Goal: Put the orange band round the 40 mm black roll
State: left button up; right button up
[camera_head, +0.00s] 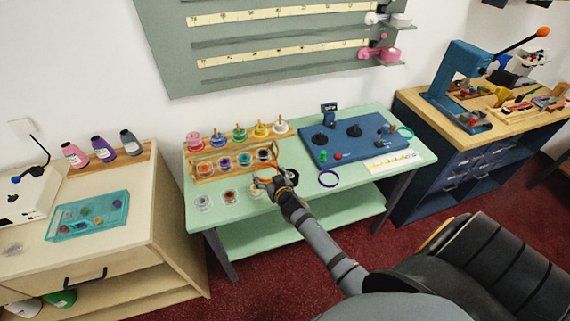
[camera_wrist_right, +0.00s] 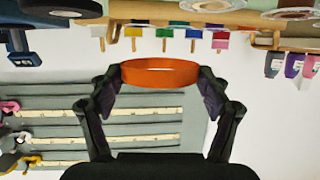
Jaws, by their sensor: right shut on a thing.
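My right gripper (camera_head: 272,176) is shut on the orange band (camera_head: 266,171) and holds it over the front of the pale green counter. In the right wrist view the band (camera_wrist_right: 160,73) spans between both fingertips as an open ring, with nothing seen inside it. Two black round pieces, one at left (camera_head: 321,138) and one at right (camera_head: 354,130), stand on the blue board. A black roll with a pale core (camera_wrist_right: 62,9) shows at the upper left of the wrist view, apart from the band. I cannot read which roll is 40 mm. My left gripper is out of view.
A wooden rack (camera_head: 230,158) with colored spools stands left of the gripper, with several small round pieces before it.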

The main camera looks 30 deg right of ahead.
notch_tip(320, 180, up, 2)
jog(key=m+h, duration=0.1)
send_over(292, 178)
jog(key=shift+a, duration=0.25)
jog(key=shift+d+r+h, duration=0.15)
jog(key=shift+d+h, duration=0.1)
jog(key=shift+h, duration=0.15)
jog(key=shift+f+b, duration=0.35)
jog(key=shift+b, duration=0.15)
notch_tip(292, 178, down, 6)
jog(key=b, duration=0.4)
jog(key=shift+r+b, duration=0.15)
jog(key=shift+b, duration=0.25)
jog(key=shift+f+b, duration=0.85)
jog(key=o, duration=0.7)
